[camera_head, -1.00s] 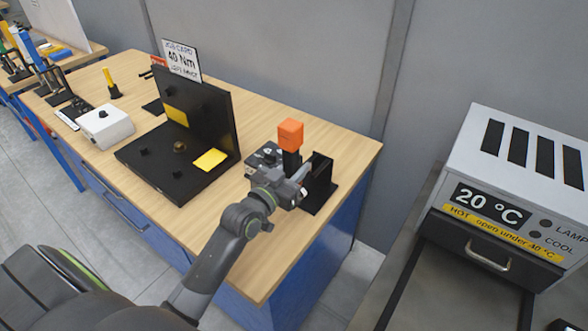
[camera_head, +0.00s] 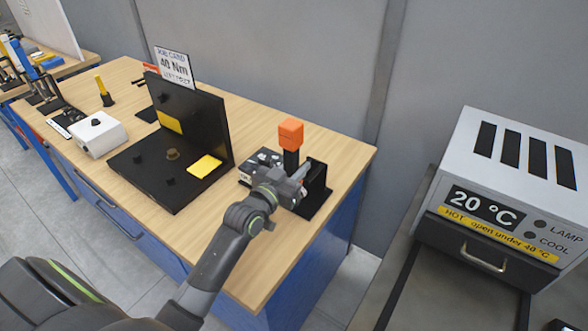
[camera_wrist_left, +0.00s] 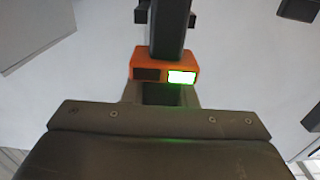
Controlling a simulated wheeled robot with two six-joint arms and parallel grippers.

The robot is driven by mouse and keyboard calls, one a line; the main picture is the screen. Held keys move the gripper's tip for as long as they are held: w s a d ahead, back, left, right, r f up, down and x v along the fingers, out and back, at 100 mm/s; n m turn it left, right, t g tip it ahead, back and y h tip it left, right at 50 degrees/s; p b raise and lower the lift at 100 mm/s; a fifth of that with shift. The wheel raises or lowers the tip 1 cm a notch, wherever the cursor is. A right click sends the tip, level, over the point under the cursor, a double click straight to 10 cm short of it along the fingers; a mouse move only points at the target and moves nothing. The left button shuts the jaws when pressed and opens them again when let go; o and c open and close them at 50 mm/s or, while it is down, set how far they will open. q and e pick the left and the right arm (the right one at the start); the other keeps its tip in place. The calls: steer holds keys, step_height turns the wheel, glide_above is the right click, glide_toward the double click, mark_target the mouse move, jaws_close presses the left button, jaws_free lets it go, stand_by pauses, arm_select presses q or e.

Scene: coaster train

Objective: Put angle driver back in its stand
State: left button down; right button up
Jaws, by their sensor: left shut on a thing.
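The angle driver (camera_head: 291,133) has an orange block on top of an upright black body. It is near the right end of the wooden bench. My left gripper (camera_head: 292,184) is shut on it, low on the body. In the left wrist view, an orange part of the driver (camera_wrist_left: 150,66) with a lit green display sits just beyond the gripper (camera_wrist_left: 161,94), and a dark shaft runs away from it. A black bracket-like stand (camera_head: 317,188) is immediately right of the gripper. My gripper hides the driver's lower end, so I cannot tell whether it touches the stand. My right gripper is out of view.
A black fixture (camera_head: 207,125) with yellow patches and a job card (camera_head: 173,67) stands left of the gripper. A white box (camera_head: 98,137) is farther left. A grey oven-like unit (camera_head: 500,190) reading 20 °C stands right, across a gap.

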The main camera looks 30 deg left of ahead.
arm_select(q)
steer(key=w+d+b, duration=0.1)
steer(key=w, duration=0.5)
steer(key=shift+w+r, duration=0.25)
steer(key=shift+w, duration=0.05)
stand_by(1.9)
stand_by(0.5)
steer(key=shift+f+b, duration=0.8)
steer(key=shift+b, duration=0.1)
stand_by(1.0)
steer(key=c, duration=1.1)
jaws_free()
steer(key=shift+s, duration=0.15)
steer(key=shift+f, duration=0.4)
steer(key=s, duration=0.5)
steer(key=s+a+b, duration=0.1)
steer(key=s, duration=0.5)
steer(key=s+a+b, duration=0.1)
steer(key=s, duration=0.5)
steer(key=shift+s+a+r, duration=0.15)
steer(key=shift+a, duration=0.05)
